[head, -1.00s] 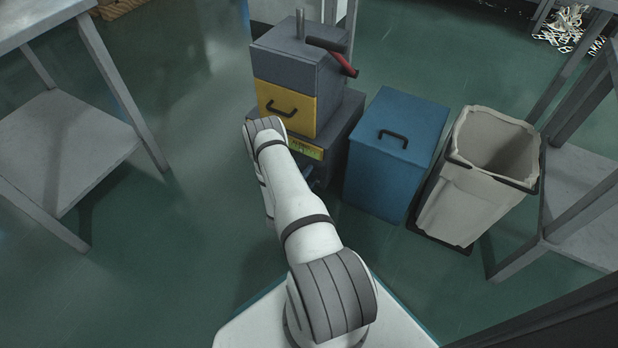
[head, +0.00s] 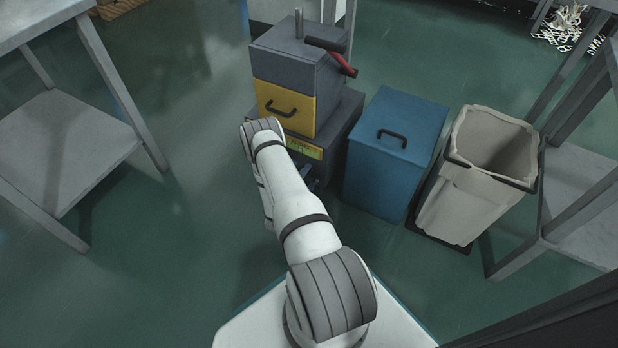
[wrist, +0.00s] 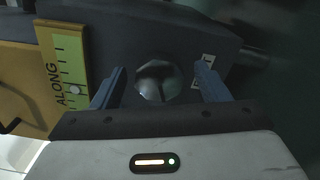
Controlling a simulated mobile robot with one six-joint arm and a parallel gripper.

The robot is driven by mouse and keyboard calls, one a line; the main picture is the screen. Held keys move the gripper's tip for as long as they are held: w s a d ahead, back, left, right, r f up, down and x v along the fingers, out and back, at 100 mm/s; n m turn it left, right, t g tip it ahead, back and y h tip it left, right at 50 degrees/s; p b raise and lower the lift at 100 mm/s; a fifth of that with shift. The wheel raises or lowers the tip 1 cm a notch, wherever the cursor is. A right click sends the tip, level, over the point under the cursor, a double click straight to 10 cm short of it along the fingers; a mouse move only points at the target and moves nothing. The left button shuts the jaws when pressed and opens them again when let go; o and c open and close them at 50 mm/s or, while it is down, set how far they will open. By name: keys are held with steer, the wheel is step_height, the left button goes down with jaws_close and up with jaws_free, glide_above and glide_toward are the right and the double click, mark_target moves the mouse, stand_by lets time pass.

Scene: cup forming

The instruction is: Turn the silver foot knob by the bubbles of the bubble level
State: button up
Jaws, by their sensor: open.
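The silver foot knob (wrist: 158,82) is a round shiny knob at the base of the grey machine in the wrist view. My gripper (wrist: 161,70) is open, with one blue-grey finger on each side of the knob. Gaps show between the fingers and the knob; I cannot tell whether their tips reach around it in depth. The bubble level (wrist: 70,62) is a green-yellow strip marked "ALONG" at the left, with a pale bubble (wrist: 75,90) towards its lower end. In the head view the level (head: 304,147) shows beside my arm, and the knob is hidden.
The grey machine (head: 300,57) has a yellow front (head: 285,103) with a black handle. A blue lidded box (head: 390,150) stands close to its right, then an open beige bin (head: 445,195). A metal table (head: 70,130) is at the left. Floor between is clear.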

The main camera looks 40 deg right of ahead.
steer(key=p+v, duration=0.2)
steer(key=v, duration=0.5)
